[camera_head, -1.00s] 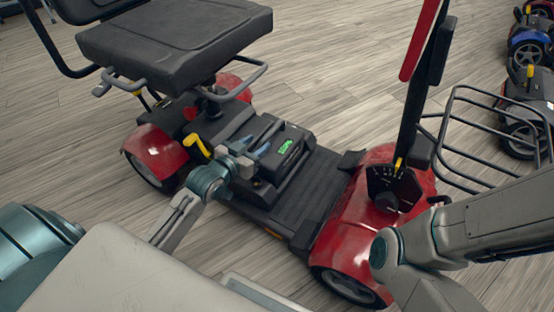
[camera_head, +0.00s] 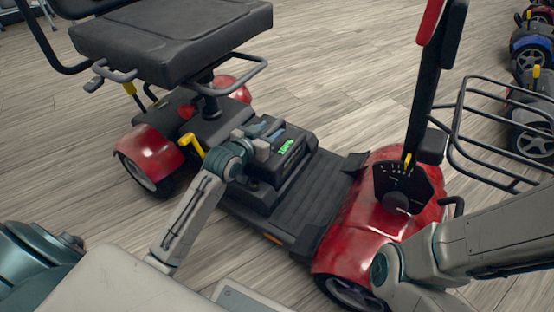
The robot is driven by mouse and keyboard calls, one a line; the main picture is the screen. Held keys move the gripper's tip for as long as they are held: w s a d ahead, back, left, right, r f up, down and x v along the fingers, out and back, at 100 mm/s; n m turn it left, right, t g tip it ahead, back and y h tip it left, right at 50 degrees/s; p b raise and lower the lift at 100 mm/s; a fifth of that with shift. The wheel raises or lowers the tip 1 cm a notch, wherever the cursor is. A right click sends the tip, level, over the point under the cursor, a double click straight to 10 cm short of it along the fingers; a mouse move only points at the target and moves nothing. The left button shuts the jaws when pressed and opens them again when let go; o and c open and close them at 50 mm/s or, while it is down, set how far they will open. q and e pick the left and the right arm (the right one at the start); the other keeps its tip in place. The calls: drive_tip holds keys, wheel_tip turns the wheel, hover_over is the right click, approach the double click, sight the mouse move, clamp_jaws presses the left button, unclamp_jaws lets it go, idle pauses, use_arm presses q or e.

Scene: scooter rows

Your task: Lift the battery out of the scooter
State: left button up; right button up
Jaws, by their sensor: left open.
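A red and black scooter (camera_head: 310,208) stands in front of me, its seat at the left and its steering column at the right. The black battery (camera_head: 292,150), with a green display on top, sits on the scooter's deck below and right of the seat. My left gripper (camera_head: 270,130) is over the battery's top with its bluish fingers apart. My left wrist hides part of the battery's near side, and I cannot tell whether the fingers touch it. My right arm comes in at the lower right. Its gripper is not in view.
The black seat (camera_head: 172,38) and its armrest loop overhang the area left of the battery. The steering column (camera_head: 432,90) and wire basket (camera_head: 500,130) stand at the right. The footboard (camera_head: 315,195) is bare. More scooters (camera_head: 530,100) are parked at the far right.

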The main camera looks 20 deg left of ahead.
use_arm(q)
clamp_jaws()
idle(1.3)
drive_tip(key=shift+r, duration=0.15)
